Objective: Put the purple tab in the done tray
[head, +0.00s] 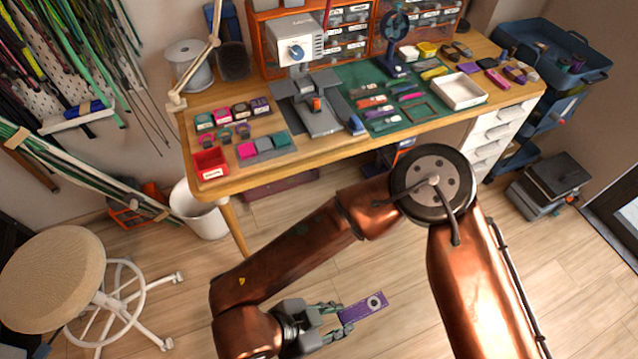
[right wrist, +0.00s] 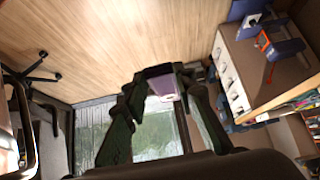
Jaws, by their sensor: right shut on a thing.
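The purple tab (head: 364,307) is a flat bar with a round pale-rimmed hole near its far end. My right gripper (head: 335,312) is shut on its near end and holds it out over the floor, well in front of the workbench. In the right wrist view the tab (right wrist: 161,80) shows between the fingertips of the right gripper (right wrist: 163,88). A white open tray (head: 460,106) lies empty at the right of the bench. A small red bin (head: 211,172) with a label stands at the front left corner. I cannot read which is the done tray. My left gripper is out of view.
The workbench (head: 340,151) carries a grey press (head: 318,117), a green mat (head: 440,118) with small tools, coloured blocks and drawers behind. A stool (head: 52,262) and a white bin (head: 200,215) stand left. A blue cart (head: 556,60) stands right. Floor around the gripper is clear.

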